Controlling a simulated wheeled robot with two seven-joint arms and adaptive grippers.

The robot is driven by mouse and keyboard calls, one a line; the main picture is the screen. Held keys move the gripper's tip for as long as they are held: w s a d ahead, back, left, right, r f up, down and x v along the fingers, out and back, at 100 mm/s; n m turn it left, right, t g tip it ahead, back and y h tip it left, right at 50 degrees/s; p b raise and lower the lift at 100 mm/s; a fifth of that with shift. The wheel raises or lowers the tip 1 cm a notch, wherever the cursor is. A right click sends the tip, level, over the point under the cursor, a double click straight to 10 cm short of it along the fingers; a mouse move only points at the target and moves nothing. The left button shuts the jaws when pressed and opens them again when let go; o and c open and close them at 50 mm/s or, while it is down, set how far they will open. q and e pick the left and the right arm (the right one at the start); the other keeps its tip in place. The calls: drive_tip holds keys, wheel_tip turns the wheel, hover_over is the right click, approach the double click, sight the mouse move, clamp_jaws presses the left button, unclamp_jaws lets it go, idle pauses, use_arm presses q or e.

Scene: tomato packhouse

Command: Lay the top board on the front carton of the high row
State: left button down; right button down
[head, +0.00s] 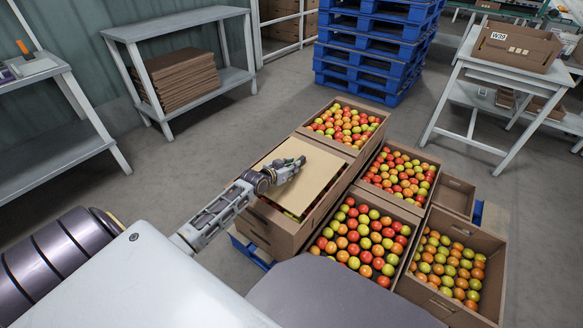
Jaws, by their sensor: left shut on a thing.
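A flat tan board (310,181) lies level over the front carton (266,222) of the high row and covers most of its top. A thin line of red tomatoes shows along the board's near edge. I cannot tell whether the board rests on the carton's rim or hangs just above it. My left gripper (292,168) reaches in from the left over the board and is shut on it; its fingertips are hard to make out. The back carton (368,115) of the high row is open and full of red, orange and green tomatoes. My right gripper is not in view.
Lower open cartons of tomatoes (491,305) stand right of the high row, with an empty-looking carton (455,196) behind. A stack of brown boards (182,79) lies on a shelf at left. Blue pallets (368,52) are stacked behind. A white table (510,72) holds carton W39.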

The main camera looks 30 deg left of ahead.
use_arm(q)
drive_tip(key=c, duration=1.3)
unclamp_jaws()
drive_tip(key=shift+s, duration=0.15)
